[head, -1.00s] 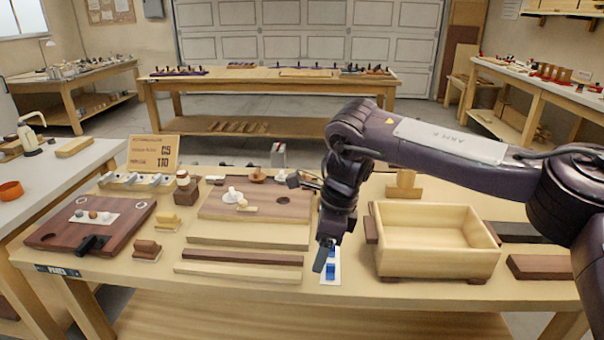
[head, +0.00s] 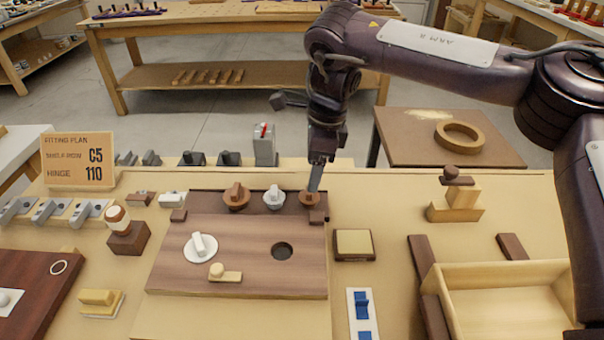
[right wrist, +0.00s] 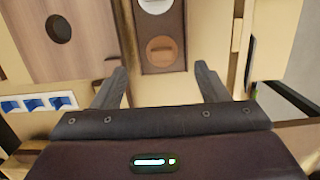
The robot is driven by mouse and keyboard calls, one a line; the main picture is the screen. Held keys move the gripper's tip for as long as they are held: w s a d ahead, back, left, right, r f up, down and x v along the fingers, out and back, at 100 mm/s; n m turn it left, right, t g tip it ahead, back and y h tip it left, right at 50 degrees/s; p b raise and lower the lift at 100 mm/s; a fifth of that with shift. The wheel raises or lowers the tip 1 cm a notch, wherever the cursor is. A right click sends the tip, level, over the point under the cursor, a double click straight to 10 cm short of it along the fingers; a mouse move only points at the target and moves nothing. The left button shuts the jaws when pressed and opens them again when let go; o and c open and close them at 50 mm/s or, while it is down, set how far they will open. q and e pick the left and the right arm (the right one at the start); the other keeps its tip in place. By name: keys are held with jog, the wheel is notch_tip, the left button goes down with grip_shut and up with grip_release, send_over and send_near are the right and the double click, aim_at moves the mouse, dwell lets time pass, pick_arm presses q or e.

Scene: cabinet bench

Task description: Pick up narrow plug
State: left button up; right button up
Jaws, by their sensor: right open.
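Three round plugs with knob handles stand in a row on a dark rack behind the wooden board (head: 240,280): a brown one (head: 236,196), a pale grey one (head: 274,198) and a smaller brown one (head: 310,198) at the right end. The small one looks narrowest. My right gripper (head: 316,178) points down right at this small brown plug, with its fingers open. In the right wrist view, the brown plug (right wrist: 160,50) lies between and just beyond the open fingertips (right wrist: 160,76), and the grey plug (right wrist: 155,4) is past it. My left gripper is not in view.
The board has a dark round hole (head: 282,251) and a white disc with a knob (head: 200,246). A square yellow-topped block (head: 354,245) is right of the board. A wooden box (head: 500,275) stands at the right. A grey holder (head: 264,146) stands behind the rack.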

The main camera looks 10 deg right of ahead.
aim_at(309, 197)
jog(key=shift+w+f, duration=0.15)
jog(key=shift+w, duration=0.1)
jog(key=shift+s+a+f, duration=0.1)
jog(key=shift+s+f, duration=0.05)
jog(key=shift+f, duration=0.45)
jog(key=shift+s+a+f, duration=0.1)
jog(key=shift+f, duration=0.45)
jog(key=f, duration=0.5)
jog(key=shift+w+a, duration=0.15)
jog(key=shift+a, duration=0.1)
jog(key=c, duration=0.9)
